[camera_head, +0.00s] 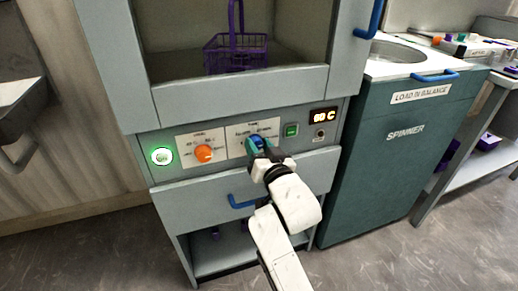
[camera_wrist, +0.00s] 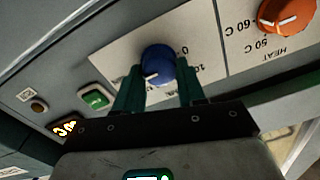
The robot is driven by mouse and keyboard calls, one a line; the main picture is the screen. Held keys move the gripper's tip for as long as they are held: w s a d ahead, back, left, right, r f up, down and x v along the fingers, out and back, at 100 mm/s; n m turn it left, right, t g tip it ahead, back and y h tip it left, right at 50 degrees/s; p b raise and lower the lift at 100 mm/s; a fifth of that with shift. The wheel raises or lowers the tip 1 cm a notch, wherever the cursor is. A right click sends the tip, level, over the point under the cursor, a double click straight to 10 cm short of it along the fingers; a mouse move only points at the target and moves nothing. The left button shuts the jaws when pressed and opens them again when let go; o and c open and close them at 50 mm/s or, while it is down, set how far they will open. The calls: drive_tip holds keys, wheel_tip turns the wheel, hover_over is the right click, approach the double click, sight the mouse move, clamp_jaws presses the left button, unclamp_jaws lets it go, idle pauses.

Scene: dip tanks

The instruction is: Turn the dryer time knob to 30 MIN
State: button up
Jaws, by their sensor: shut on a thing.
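The dryer time knob is blue with a white pointer line. It shows clearly in the wrist view (camera_wrist: 158,64) on a white label plate, and in the head view it (camera_head: 257,141) is partly hidden by my gripper. My gripper (camera_head: 259,150) is at the panel with its dark green fingers on either side of the knob, shut on it; the fingers also show in the wrist view (camera_wrist: 157,88). The white pointer slants toward the lower left in the wrist view. Most time markings are hidden by the fingers, so I cannot tell which one it points at.
An orange heat knob (camera_head: 204,153) sits left of the time knob. A green button (camera_head: 291,130) and a display (camera_head: 323,116) are to its right. A blue drawer handle (camera_head: 243,202) is below. A purple basket (camera_head: 236,54) stands in the dryer chamber. The spinner (camera_head: 400,150) stands at right.

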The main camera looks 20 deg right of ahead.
drive_tip(key=shift+f, duration=0.3)
drive_tip(key=o, duration=1.1)
drive_tip(key=shift+r, duration=0.2)
drive_tip(key=shift+c, duration=0.2)
drive_tip(key=s+p, duration=0.1)
drive_tip(key=s, duration=0.9)
drive_tip(key=shift+s+d, duration=0.2)
drive_tip(key=shift+s, duration=0.2)
